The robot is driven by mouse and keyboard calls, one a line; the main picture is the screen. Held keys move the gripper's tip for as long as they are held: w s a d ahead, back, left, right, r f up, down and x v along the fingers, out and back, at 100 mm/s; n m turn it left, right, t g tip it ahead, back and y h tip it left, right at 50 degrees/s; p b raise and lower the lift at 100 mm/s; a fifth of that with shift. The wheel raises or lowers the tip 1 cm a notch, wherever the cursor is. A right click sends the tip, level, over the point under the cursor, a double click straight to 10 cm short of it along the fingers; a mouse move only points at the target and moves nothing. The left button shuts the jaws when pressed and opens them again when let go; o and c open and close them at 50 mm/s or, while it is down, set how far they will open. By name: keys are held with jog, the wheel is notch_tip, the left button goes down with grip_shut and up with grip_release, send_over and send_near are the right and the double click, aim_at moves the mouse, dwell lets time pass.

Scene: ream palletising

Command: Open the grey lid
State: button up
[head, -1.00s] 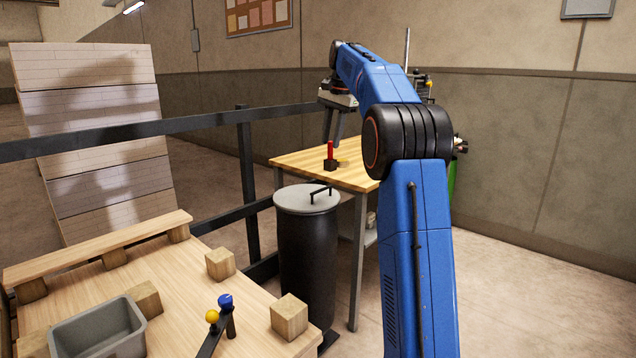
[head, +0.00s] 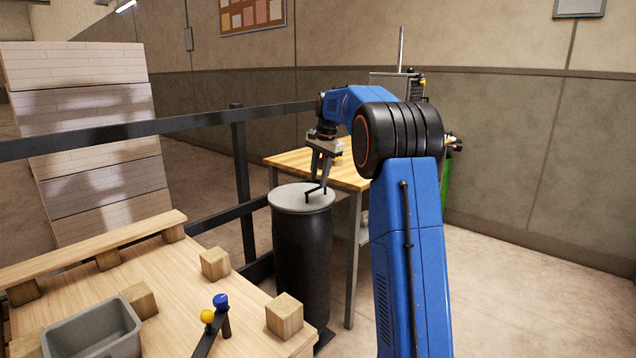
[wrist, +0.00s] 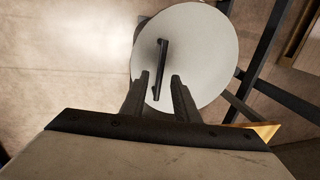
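The grey lid (head: 291,200) lies flat and closed on top of a tall black bin (head: 303,255). Its dark bar handle (wrist: 162,68) stands up from the lid in the wrist view. My gripper (head: 318,178) points down just above the lid, close to the handle. In the wrist view my gripper (wrist: 161,77) is open, with its two fingers apart over the lid and the near end of the handle between their lines. I cannot tell whether the fingers touch the handle.
A wooden-topped table (head: 349,176) stands right behind the bin. A dark railing (head: 243,185) runs behind and left of it. A pallet-like wooden platform (head: 160,270) at the left holds wooden blocks, a grey tray (head: 88,335) and a black bar with blue and yellow knobs.

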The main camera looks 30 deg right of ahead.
jog(key=shift+w+a+f, duration=0.1)
jog(key=shift+w+f, duration=0.05)
jog(key=shift+f, duration=0.85)
grip_shut()
jog(key=shift+r, duration=0.1)
